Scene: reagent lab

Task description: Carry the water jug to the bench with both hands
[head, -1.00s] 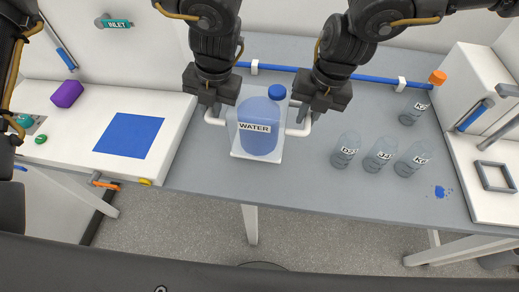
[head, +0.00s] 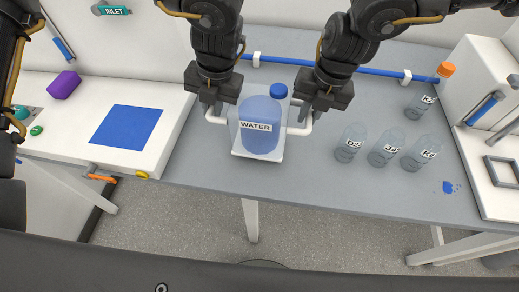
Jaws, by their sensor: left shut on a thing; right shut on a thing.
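The water jug (head: 259,137) is a translucent blue container with a blue cap and a label reading WATER. It stands upright on a white tray-like carrier (head: 240,153) with a white handle on each side. My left gripper (head: 213,111) is shut on the left handle. My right gripper (head: 303,114) is shut on the right handle. The jug and carrier show in front of the grey bench (head: 330,190); I cannot tell whether the carrier touches the bench top. The fingertips are partly hidden by the gripper bodies.
Several labelled clear bottles (head: 386,148) stand right of the jug, with an orange-capped bottle (head: 421,101) behind them. A white counter with a blue square (head: 126,127) and a purple block (head: 64,85) is at left.

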